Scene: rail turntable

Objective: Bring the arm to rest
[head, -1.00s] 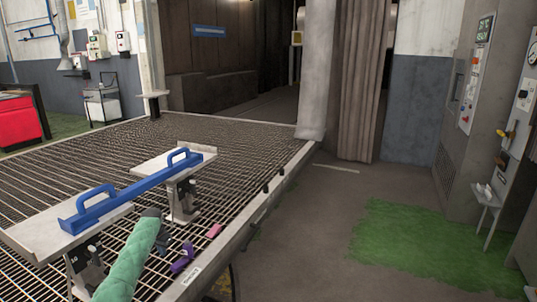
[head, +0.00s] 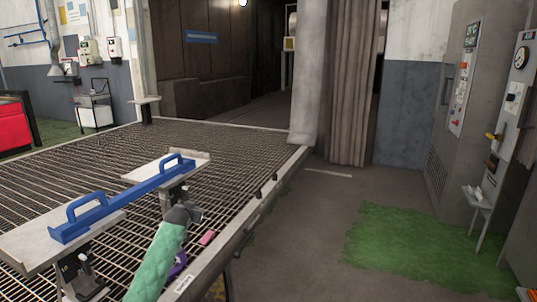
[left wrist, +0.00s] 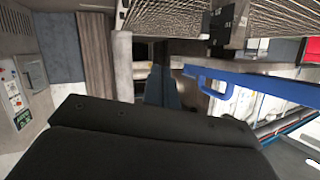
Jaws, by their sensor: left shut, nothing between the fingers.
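My left arm in its green sleeve reaches over the edge of the grated table in the head view. Its dark gripper (head: 193,211) is shut and empty, just to the right of the near stand. In the left wrist view the closed fingers (left wrist: 163,88) point away with nothing between them. A blue bar with two handles (head: 122,203) lies across two grey plates on stands, apart from the gripper. It also shows in the left wrist view (left wrist: 222,80). My right gripper is not in view.
The grated table (head: 235,150) fills the left. A pink piece (head: 207,237) and a purple piece (head: 178,265), partly hidden by my arm, lie near its edge. A control cabinet (head: 463,110) stands at the right. The floor between, with a green patch (head: 400,235), is clear.

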